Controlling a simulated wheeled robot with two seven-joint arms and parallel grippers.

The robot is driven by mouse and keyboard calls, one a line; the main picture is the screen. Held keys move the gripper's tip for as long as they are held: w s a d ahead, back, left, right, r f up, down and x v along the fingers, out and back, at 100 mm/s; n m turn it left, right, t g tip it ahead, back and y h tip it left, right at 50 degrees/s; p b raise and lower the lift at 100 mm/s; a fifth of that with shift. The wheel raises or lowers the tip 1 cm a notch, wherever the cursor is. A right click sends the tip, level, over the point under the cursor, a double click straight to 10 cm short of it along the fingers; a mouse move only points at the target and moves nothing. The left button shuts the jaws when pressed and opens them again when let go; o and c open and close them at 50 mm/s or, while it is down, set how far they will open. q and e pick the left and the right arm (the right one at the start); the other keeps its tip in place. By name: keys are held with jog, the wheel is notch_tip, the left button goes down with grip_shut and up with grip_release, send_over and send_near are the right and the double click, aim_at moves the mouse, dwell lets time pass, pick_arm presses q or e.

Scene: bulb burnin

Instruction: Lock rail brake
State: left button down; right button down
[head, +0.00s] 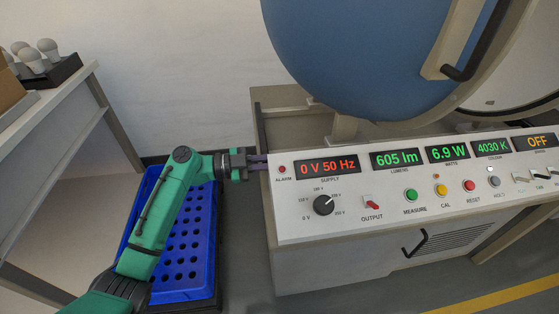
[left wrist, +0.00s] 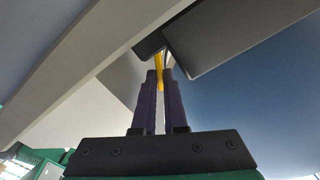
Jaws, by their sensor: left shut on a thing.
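My left arm reaches in from the left, and its left gripper (head: 257,159) is at the left end of the console, with its fingertips hidden at the console's edge. In the left wrist view the two dark purple fingers of the left gripper (left wrist: 161,77) are close together, shut on a narrow yellow piece (left wrist: 158,62). This looks like the handle of the rail brake, but most of it is hidden and its locked state cannot be told. The right gripper is in neither view.
The console (head: 420,205) carries displays, a knob and several buttons. A large blue sphere half (head: 365,60) stands above it. A blue perforated crate (head: 183,285) is on the floor below my arm. A bench with bulbs (head: 46,48) is at the left.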

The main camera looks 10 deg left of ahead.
pick_arm(q)
jog(key=n+b, duration=0.1)
jog(key=w+n+b, duration=0.1)
jog(key=n, duration=0.1)
jog(key=n+b, duration=0.1)
jog(key=shift+w+a+r+n, duration=0.1)
jog(key=shift+w+a+n, duration=0.15)
jog(key=shift+n, duration=0.15)
jog(key=shift+r+n, duration=0.1)
jog(key=shift+n, duration=0.3)
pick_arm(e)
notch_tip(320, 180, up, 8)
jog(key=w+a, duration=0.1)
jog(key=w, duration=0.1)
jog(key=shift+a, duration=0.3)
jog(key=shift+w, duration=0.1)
pick_arm(q)
jog(key=c, duration=1.2)
grip_release()
jog(key=shift+c, duration=0.2)
jog(key=shift+a, duration=0.1)
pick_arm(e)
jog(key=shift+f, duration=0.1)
